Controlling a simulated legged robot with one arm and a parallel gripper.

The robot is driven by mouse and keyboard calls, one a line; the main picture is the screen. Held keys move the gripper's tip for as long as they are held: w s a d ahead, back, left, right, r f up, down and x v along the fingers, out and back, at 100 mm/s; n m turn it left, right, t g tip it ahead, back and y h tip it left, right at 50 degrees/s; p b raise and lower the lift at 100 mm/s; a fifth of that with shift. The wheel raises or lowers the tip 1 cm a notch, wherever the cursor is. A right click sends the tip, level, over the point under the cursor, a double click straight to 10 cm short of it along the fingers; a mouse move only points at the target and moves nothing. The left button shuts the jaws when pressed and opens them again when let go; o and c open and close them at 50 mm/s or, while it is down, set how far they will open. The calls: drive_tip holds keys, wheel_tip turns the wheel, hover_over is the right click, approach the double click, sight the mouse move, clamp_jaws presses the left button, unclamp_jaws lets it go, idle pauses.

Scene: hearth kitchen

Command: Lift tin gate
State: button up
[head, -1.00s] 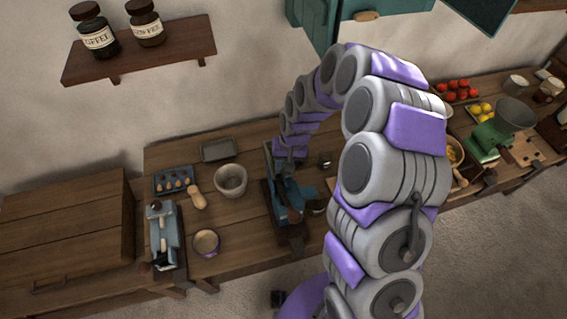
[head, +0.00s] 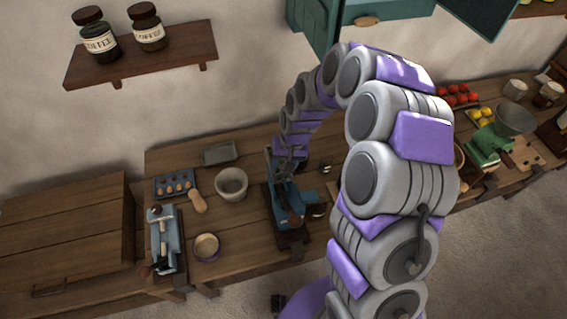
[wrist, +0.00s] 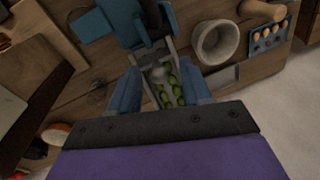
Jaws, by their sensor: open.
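A blue machine (head: 290,208) stands on the wooden bench in the head view, below the end of my arm. Its blue body (wrist: 128,20) also shows at the top of the wrist view. A grey metal chute (wrist: 178,68) with several green olive-like fruits (wrist: 167,94) in it runs from it toward my gripper. A pale metal piece (wrist: 157,73) at the chute's upper end may be the tin gate; I cannot tell for sure. My gripper (wrist: 160,84) is open, with its blue fingers on either side of the chute. Contact with the metal cannot be made out.
A grey bowl (head: 231,184), an egg tray (head: 174,187) and a second blue device (head: 164,240) stand to the left on the bench. A shelf with jars (head: 145,62) hangs on the wall.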

drive_tip(key=d+r, duration=0.3)
drive_tip(key=r, duration=1.4)
drive_tip(key=shift+w, duration=0.15)
drive_tip(key=shift+d, duration=0.1)
drive_tip(key=s+d+f+b, duration=0.2)
drive_tip(key=s+d+b, duration=0.1)
drive_tip(key=s, duration=0.8)
drive_tip(key=s+d+f+g+h+b, duration=0.1)
drive_tip(key=s+d+b, duration=0.3)
drive_tip(key=s, duration=0.7)
drive_tip(key=s+d+f+m+h+b, duration=0.1)
drive_tip(key=s+d+f+b, duration=0.2)
drive_tip(key=s, duration=0.7)
drive_tip(key=shift+s+d+f+g, duration=0.2)
drive_tip(key=shift+s+f+g, duration=0.15)
drive_tip(key=shift+f, duration=0.2)
